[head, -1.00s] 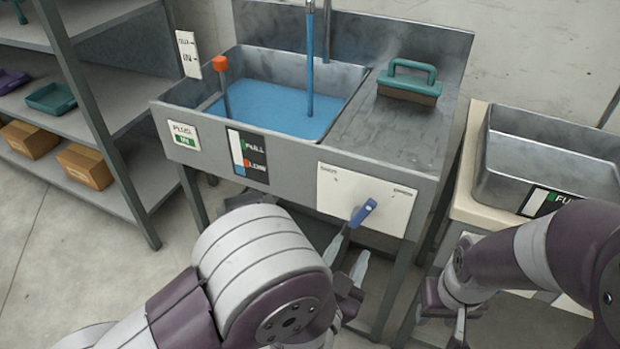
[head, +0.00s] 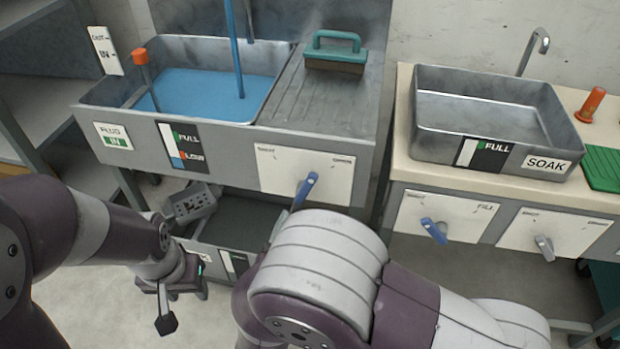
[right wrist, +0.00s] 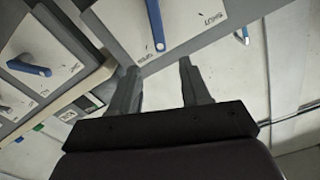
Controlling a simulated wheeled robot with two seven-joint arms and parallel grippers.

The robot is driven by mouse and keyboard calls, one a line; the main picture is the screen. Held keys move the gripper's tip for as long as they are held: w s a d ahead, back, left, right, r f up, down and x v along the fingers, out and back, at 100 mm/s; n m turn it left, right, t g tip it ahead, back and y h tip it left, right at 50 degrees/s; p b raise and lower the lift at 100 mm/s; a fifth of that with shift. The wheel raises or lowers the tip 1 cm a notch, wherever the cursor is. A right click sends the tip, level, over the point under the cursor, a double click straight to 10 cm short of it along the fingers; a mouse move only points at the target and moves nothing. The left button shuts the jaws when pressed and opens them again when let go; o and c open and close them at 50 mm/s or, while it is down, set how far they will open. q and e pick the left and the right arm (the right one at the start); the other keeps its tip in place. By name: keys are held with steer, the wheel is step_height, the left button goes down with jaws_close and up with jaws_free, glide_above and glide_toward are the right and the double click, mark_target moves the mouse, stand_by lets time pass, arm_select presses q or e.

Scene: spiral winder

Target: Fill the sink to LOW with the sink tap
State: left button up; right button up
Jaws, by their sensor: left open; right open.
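In the head view the sink (head: 84,98) at left holds shallow blue water (head: 200,92), and a blue stream (head: 236,50) from the sink tap falls into it. The front gauge (head: 180,147) has FULL and LOW marks, with blue low in its column near LOW. The blue tap handle (head: 307,188) on the white panel slants up and right. My right gripper is largely hidden behind my own arm in the head view. The right wrist view shows it open and empty (right wrist: 158,70), with the handle (right wrist: 155,22) beyond its fingertips. My left gripper (head: 180,298) is open, low at left.
A second basin (head: 425,100) marked SOAK stands right, with a blue handle (head: 434,231) and a grey handle (head: 544,247) below. A teal-handled brush (head: 335,52) lies on the drainboard. An orange-topped rod (head: 142,68) stands in the sink. A grey bin (head: 230,222) sits underneath.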

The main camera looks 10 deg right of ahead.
mark_target(310, 182)
steer(key=b+x, duration=0.2)
steer(key=x, duration=1)
steer(key=shift+w+d+r, duration=0.1)
steer(key=shift+w, duration=0.15)
jaws_close()
